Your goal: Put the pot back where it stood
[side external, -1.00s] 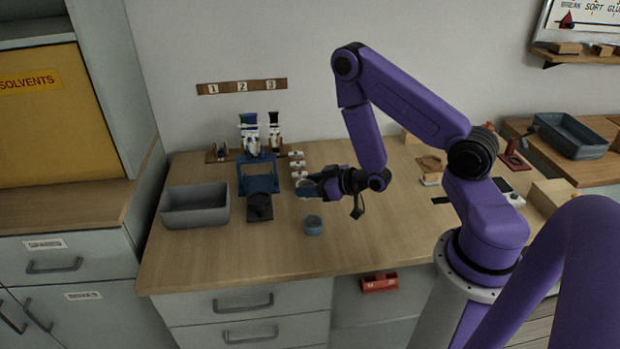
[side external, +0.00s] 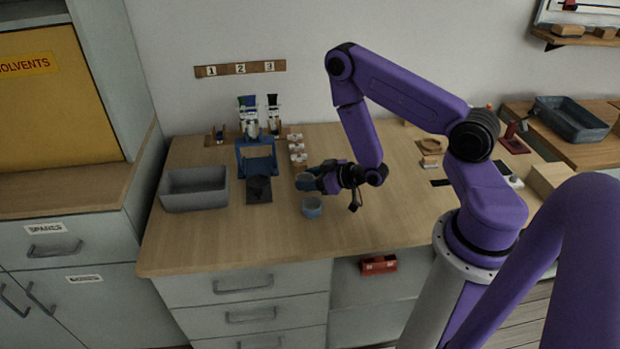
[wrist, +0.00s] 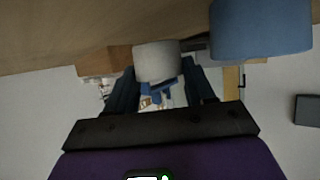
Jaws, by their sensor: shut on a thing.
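My gripper (side external: 312,181) is shut on a small pale grey pot (wrist: 158,62), which sits between the fingers in the wrist view. In the side view this pot (side external: 303,184) is partly hidden by the fingers. I cannot tell whether its base touches the table. A blue pot (side external: 312,207) stands upright on the table, just nearer the camera than my gripper. It also shows large at the upper right of the wrist view (wrist: 260,32), apart from the fingers.
A grey bin (side external: 194,190) stands at the table's left. A blue stand (side external: 256,158) and a dark pad (side external: 259,196) are between bin and gripper. Small white-topped pieces (side external: 297,150) line up behind the gripper. The front middle of the table is clear.

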